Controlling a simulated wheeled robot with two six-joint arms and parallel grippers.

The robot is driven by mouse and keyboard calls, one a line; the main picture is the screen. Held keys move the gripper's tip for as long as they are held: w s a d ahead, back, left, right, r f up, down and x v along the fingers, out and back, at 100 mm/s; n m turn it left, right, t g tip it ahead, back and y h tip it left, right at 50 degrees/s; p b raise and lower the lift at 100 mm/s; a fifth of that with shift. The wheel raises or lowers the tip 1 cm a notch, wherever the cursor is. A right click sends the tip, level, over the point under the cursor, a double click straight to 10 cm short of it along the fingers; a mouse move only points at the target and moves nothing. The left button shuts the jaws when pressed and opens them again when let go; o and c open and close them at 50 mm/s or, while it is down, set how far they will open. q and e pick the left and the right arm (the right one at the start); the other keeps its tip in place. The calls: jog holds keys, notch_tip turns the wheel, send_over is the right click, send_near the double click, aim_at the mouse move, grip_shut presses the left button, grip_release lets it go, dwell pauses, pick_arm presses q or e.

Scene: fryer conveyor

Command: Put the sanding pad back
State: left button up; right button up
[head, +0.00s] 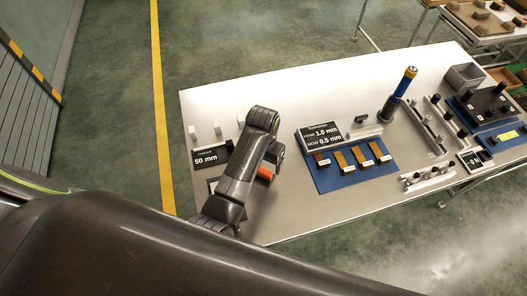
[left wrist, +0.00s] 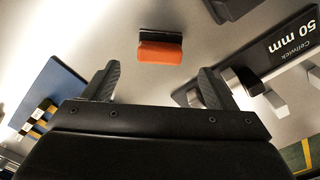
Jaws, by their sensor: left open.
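An orange block with a black strip along one side, which looks like the sanding pad (head: 265,174), lies on the pale table; it also shows in the left wrist view (left wrist: 161,52). My left gripper (left wrist: 158,82) is open and empty, with the pad ahead of and apart from its fingertips, roughly between their lines. In the head view my left arm reaches over the table and partly hides the pad and the gripper fingers. My right gripper is not in view.
A "50 mm" sign (head: 206,158) and small pale blocks stand left of my arm. A blue mat (head: 345,178) with several labelled pads and a "1.0 mm / 0.5 mm" sign (head: 320,134) lies right. A blue upright tool (head: 398,95), rails and a grey bin (head: 464,78) stand farther right.

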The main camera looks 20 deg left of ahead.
aim_at(263, 171)
pick_arm(q)
notch_tip(263, 171, up, 6)
jog(key=shift+f, duration=0.2)
jog(key=shift+a, duration=0.1)
dwell(0.5)
